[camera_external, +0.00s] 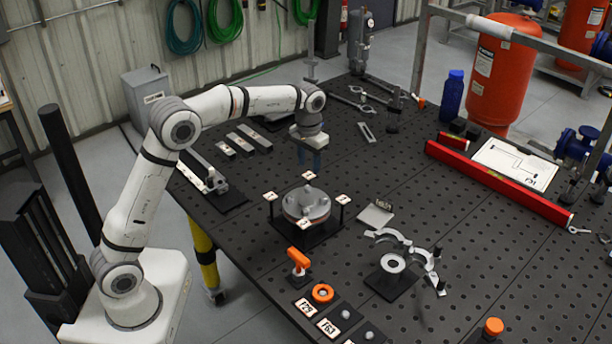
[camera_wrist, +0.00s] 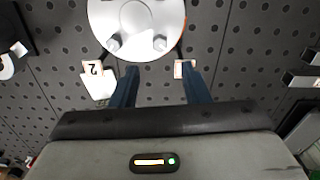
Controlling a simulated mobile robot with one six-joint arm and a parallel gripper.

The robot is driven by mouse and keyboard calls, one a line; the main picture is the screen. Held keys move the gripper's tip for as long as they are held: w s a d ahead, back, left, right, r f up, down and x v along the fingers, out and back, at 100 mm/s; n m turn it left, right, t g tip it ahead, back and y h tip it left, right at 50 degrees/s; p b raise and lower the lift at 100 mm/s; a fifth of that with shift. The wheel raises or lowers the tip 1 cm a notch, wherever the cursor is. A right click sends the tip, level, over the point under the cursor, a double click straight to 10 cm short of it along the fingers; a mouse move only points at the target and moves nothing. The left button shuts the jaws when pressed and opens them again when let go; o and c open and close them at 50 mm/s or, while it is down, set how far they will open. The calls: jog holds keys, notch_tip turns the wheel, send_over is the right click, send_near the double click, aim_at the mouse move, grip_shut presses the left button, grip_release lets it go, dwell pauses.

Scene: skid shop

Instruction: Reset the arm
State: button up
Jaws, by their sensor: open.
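My white arm reaches from its base at the left out over the dark perforated table (camera_external: 470,270). My gripper (camera_external: 311,165) points down above the table, behind the round metal flange part (camera_external: 306,204). In the wrist view my gripper (camera_wrist: 158,72) shows two blue fingers spread apart with nothing between them. The flange part (camera_wrist: 137,25) lies just beyond the fingertips there, apart from them as far as I can tell. Its lower ends and the exact height of the fingers over the table are hard to judge.
Numbered tags (camera_external: 309,176) on posts surround the flange. An orange valve handle (camera_external: 298,260), an orange ring (camera_external: 323,293) and a clamp on a stand (camera_external: 405,250) are in front. A red level (camera_external: 500,185) and a blue bottle (camera_external: 452,95) are at right. Metal bars (camera_external: 238,143) lie left of my gripper.

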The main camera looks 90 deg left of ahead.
dwell(0.3)
jog(key=s+d+r+m+t, duration=0.1)
jog(key=s+d+r+m, duration=0.15)
jog(key=d, duration=0.85)
jog(key=s+d+r+m, duration=0.1)
jog(key=d+r+m, duration=0.15)
jog(key=d, duration=0.85)
jog(key=s+d+f+m+t, duration=0.1)
jog(key=s+d+f+m, duration=0.1)
jog(key=s+d, duration=0.6)
jog(key=s+d+f+m+t, duration=0.1)
jog(key=s+d+f+m, duration=0.2)
jog(key=s+d, duration=0.6)
jog(key=shift+s+d+f, duration=0.25)
jog(key=shift+s, duration=0.05)
